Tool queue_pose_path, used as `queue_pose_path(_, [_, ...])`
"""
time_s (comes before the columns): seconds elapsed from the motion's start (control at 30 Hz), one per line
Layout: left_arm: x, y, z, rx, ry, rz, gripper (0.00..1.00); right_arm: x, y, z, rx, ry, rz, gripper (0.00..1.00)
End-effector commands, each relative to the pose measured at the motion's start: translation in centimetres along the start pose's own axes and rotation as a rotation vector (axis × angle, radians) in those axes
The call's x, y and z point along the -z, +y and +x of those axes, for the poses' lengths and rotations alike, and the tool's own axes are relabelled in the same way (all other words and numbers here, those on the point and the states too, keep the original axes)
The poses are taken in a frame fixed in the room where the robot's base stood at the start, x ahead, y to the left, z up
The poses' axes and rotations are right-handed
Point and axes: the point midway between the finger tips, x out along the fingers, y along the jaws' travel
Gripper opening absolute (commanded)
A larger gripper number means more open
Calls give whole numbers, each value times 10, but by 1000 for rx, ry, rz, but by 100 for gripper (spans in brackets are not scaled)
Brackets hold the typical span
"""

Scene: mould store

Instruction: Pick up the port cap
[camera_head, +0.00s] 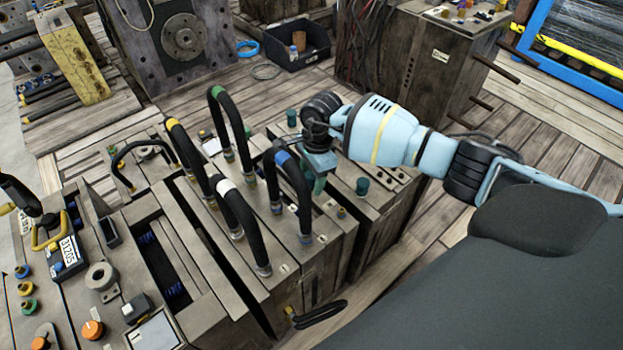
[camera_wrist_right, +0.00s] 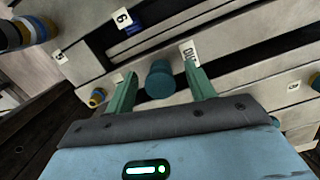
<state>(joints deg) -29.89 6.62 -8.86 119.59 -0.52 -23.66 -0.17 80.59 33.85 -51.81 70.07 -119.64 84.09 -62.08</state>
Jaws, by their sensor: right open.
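My right gripper (camera_head: 318,182) points down over the mould block in the head view, its green fingers partly hidden by its own body. In the right wrist view the gripper (camera_wrist_right: 160,70) is open, with a teal round cap (camera_wrist_right: 159,80) between its fingers and a visible gap on each side. In the head view one teal cap (camera_head: 362,187) stands just right of the fingers and another (camera_head: 291,118) stands behind the gripper. I cannot tell which cap the wrist view shows.
Black hoses with a blue collar (camera_head: 283,158), white collar (camera_head: 226,186) and green collar (camera_head: 217,91) arch up left of the right gripper. A black bin (camera_head: 285,52) sits on the plank floor behind. A wooden block (camera_head: 440,55) stands at the back right.

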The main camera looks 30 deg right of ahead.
Motion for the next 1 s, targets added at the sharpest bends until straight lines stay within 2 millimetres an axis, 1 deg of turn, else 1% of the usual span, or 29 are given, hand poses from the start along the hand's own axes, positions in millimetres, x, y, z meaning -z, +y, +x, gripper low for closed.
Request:
queue_pose_path(0.07, [0, 0, 0, 0, 0, 1, 36, 0, 0, -1, 1, 0, 0, 54])
queue_pose_path(0.17, [0, 0, 0, 0, -1, 2, 36, 0, 0, -1, 1, 0, 0, 43])
queue_pose_path(0.4, [-1, -2, 0, -1, -2, 12, 36, 0, 0, -1, 1, 0, 0, 11])
queue_pose_path(0.5, [-1, -3, 0, -2, -3, 15, 36, 0, 0, -1, 1, 0, 0, 0])
queue_pose_path(0.77, [0, -3, -1, -1, -2, 15, 36, 0, -1, -4, 2, 0, 0, 0])
queue_pose_path(0.87, [1, -2, -1, -1, 0, 13, 36, -1, -2, -14, 4, 1, -1, 0])
queue_pose_path(1.0, [4, -1, -3, 0, 4, 8, 36, -4, -2, -38, 5, 0, -2, 0])
